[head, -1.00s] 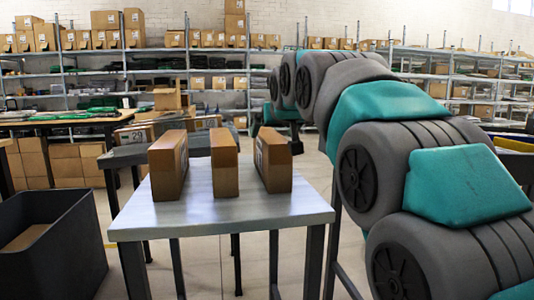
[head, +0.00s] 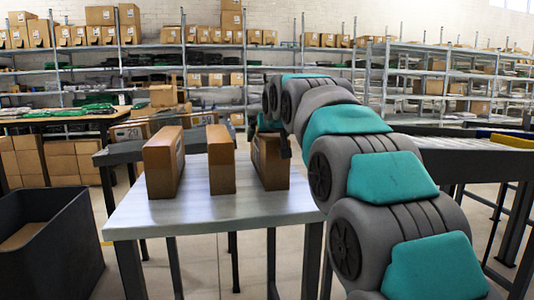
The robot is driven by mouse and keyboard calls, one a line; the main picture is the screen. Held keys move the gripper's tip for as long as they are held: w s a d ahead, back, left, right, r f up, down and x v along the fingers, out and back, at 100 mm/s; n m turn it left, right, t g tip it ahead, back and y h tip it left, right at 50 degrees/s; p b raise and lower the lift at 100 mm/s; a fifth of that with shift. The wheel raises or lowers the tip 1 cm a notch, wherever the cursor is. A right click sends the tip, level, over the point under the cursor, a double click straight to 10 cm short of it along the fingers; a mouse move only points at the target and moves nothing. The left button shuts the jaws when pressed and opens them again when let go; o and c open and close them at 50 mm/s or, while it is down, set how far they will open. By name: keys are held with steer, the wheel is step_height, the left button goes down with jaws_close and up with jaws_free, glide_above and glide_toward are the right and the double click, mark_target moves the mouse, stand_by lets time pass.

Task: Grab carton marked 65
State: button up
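Three brown cartons stand upright on the small grey table: a left carton (head: 163,164), a middle carton (head: 221,160) and a right carton (head: 271,163). My arm reaches in from the right. Its far end is by the top of the right carton, where a small dark part of my gripper (head: 285,146) shows. The fingers are mostly hidden, so I cannot tell whether they are open or touching the carton.
The grey table (head: 215,215) has bare room in front of the cartons. A dark open bin (head: 45,250) stands at the lower left. Behind are a darker table, a brown workbench (head: 60,119) and shelves of boxes. A dark conveyor-like bench (head: 470,157) is at the right.

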jaws_close()
stand_by(0.8)
